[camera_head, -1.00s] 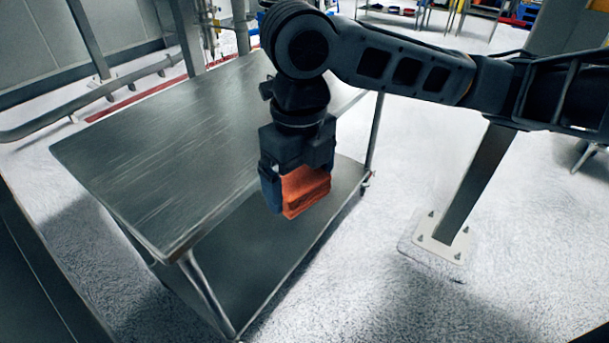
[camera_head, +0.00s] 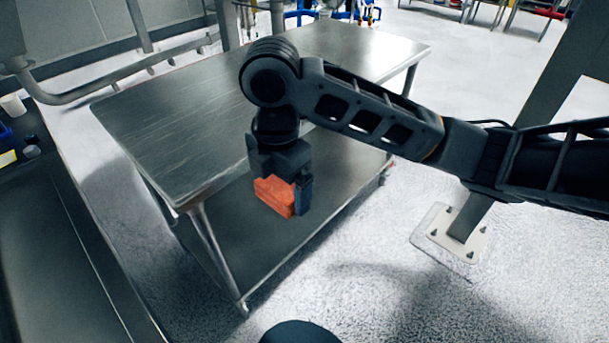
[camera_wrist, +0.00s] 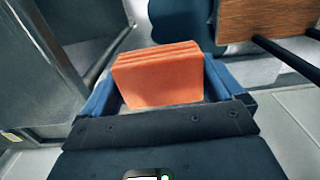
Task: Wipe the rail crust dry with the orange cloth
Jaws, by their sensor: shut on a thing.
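The orange cloth (camera_head: 273,195) is a folded block held between the fingers of my gripper (camera_head: 285,190). In the wrist view the orange cloth (camera_wrist: 158,75) fills the gap between the two blue fingers of my gripper (camera_wrist: 158,85). My gripper is shut on it and points down. In the head view it hangs in front of the steel table's near right edge, with the table's lower shelf behind it. I cannot make out a rail crust in any view.
A steel table (camera_head: 180,130) with a bare top and a lower shelf (camera_head: 255,235) stands ahead. A dark counter (camera_head: 50,240) runs along the left edge, with small items at its back. A bolted post (camera_head: 470,215) stands at the right. White floor lies open between.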

